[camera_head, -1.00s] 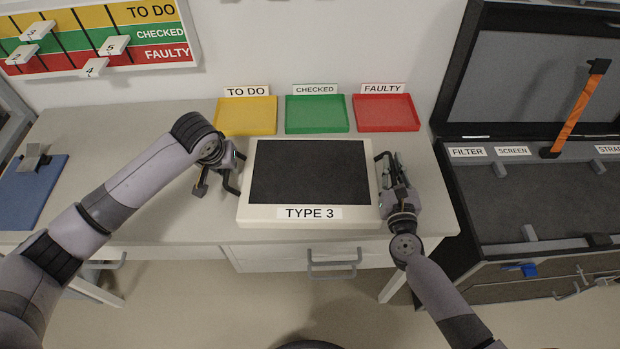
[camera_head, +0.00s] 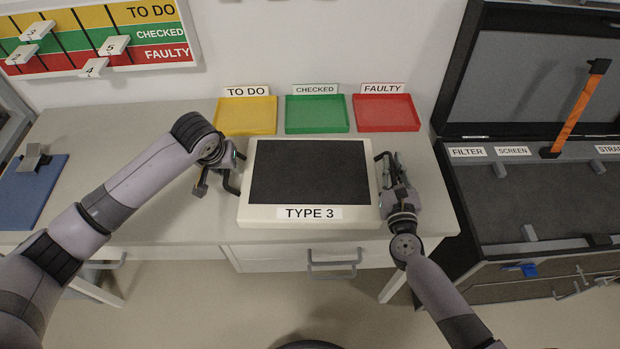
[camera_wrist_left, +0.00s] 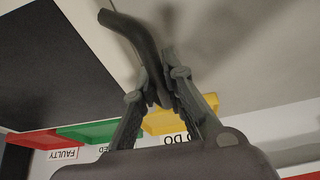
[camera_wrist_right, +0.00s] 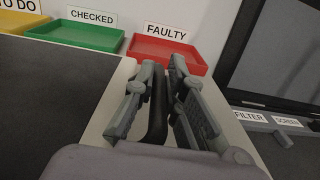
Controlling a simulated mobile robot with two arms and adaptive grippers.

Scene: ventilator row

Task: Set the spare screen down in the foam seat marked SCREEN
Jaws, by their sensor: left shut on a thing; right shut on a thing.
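The spare screen (camera_head: 308,172), a white frame with a dark panel and a TYPE 3 label, is between my two grippers over the worktop; I cannot tell whether it touches the worktop. My left gripper (camera_head: 230,170) is shut on its left handle, a dark bar (camera_wrist_left: 146,50) between the fingers (camera_wrist_left: 158,90). My right gripper (camera_head: 388,170) is shut on its right handle (camera_wrist_right: 157,105), with the fingers (camera_wrist_right: 160,95) on either side. The foam seat under the SCREEN label (camera_head: 513,151) is in the open case (camera_head: 540,205) at right; its outline is unclear.
Yellow (camera_head: 246,115), green (camera_head: 317,114) and red (camera_head: 386,112) trays stand behind the screen. An orange strap (camera_head: 575,115) hangs at the case's raised lid. FILTER (camera_head: 467,152) and STRAP (camera_head: 608,149) labels flank SCREEN. A blue clipboard (camera_head: 32,192) lies at far left.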

